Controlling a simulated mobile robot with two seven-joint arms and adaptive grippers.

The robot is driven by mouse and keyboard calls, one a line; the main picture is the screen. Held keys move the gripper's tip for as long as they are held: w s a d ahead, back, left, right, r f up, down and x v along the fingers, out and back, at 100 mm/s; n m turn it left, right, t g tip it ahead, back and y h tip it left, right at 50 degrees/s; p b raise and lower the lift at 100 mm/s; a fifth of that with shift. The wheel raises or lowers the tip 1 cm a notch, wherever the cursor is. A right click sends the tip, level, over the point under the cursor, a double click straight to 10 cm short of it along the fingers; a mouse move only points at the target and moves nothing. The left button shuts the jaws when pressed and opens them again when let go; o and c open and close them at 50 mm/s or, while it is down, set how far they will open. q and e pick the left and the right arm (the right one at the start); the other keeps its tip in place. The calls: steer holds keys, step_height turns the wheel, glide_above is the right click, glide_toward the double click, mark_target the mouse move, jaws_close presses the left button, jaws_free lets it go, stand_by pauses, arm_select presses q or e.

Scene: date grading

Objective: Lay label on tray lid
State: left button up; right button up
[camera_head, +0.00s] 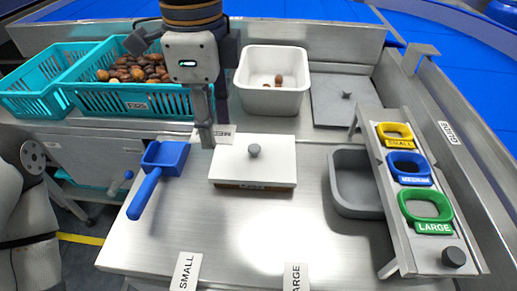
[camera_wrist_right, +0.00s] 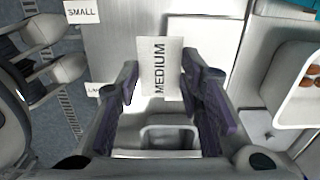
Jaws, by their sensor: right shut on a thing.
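The white MEDIUM label (camera_head: 223,130) is held in my right gripper (camera_head: 207,142), by the upper left corner of the tray lid. The label (camera_wrist_right: 158,66) stands out between the two fingers in the right wrist view. The white tray lid (camera_head: 278,172) has a grey knob and lies on a low brown tray (camera_head: 253,186) mid-table. I cannot tell whether the label touches the lid. Part of my left arm (camera_head: 28,225) shows at the left edge; its fingers are unclear. SMALL (camera_head: 186,270) and LARGE (camera_head: 295,277) labels lie at the front edge.
A blue scoop (camera_head: 146,190) lies left of the tray. A grey bin (camera_head: 341,190) and a rack (camera_head: 440,245) with yellow, blue and green rings stand right. Behind are teal crates (camera_head: 90,100) with dates and a white tub (camera_head: 270,103). The front middle table is clear.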

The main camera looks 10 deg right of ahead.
mark_target(279, 156)
steer(key=w+d+f, duration=0.1)
steer(key=d+f, duration=0.3)
steer(key=w+d+f, duration=0.2)
steer(key=d+f, duration=0.2)
steer(key=w+d+f, duration=0.2)
steer(key=d+f, duration=0.2)
steer(key=shift+d, duration=0.25)
steer(key=shift+f, duration=0.4)
steer(key=shift+f, duration=0.15)
steer(key=o, duration=0.7)
steer(key=shift+f, duration=0.15)
steer(key=shift+o, duration=0.2)
step_height(279, 156, up, 13)
steer(key=shift+f, duration=0.15)
